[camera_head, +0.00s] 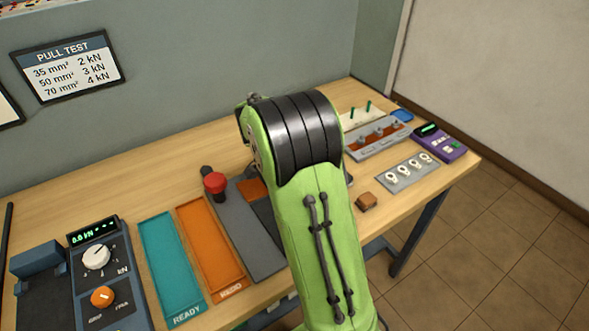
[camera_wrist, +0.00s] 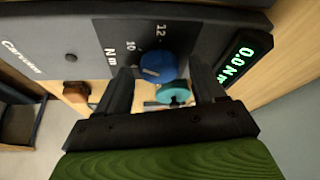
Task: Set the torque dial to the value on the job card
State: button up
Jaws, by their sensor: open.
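The torque dial (camera_wrist: 156,66) is a blue knob with a pale pointer mark, on a dark panel (camera_wrist: 108,35) printed "Nm", "10" and "12". A green display (camera_wrist: 236,65) at its right reads about 0.0 N m. My gripper (camera_wrist: 163,80) is open, with one finger on each side of the dial in the wrist view. I cannot tell whether either finger touches it. A round teal part (camera_wrist: 173,93) also shows between the fingers. In the head view my arm hides the gripper and the dial. I cannot see a readable job card.
A brown block (camera_head: 367,201) lies near the table's front edge. A red button (camera_head: 215,182), orange tray (camera_head: 210,250), teal tray (camera_head: 170,265) and a kN tester (camera_head: 112,285) are at left. A switch panel (camera_head: 407,172) and purple meter (camera_head: 440,143) are at right. A PULL TEST chart (camera_head: 68,66) hangs behind.

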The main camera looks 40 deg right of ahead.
jog(key=p+v, duration=0.5)
jog(key=v, duration=1)
jog(key=shift+a+r, duration=0.2)
jog(key=shift+r, duration=0.15)
jog(key=s+a+r+n+t+y+p, duration=0.1)
jog(key=s+a+r+n, duration=0.2)
jog(key=s, duration=0.2)
jog(key=s+a+r+n+t+y, duration=0.1)
jog(key=s+a+r+n, duration=0.1)
jog(key=s+r+n, duration=0.15)
jog(key=s+a+f+n+t+y+p, duration=0.1)
jog(key=s+a+n, duration=0.3)
jog(key=s, duration=0.2)
jog(key=s+a+n+t+y, duration=0.1)
jog(key=s+a+n, duration=0.3)
jog(key=s, duration=0.3)
jog(key=shift+s+a+f+n+t+p, duration=0.2)
jog(key=shift+s+f+n+t+p, duration=0.15)
jog(key=shift+n, duration=0.2)
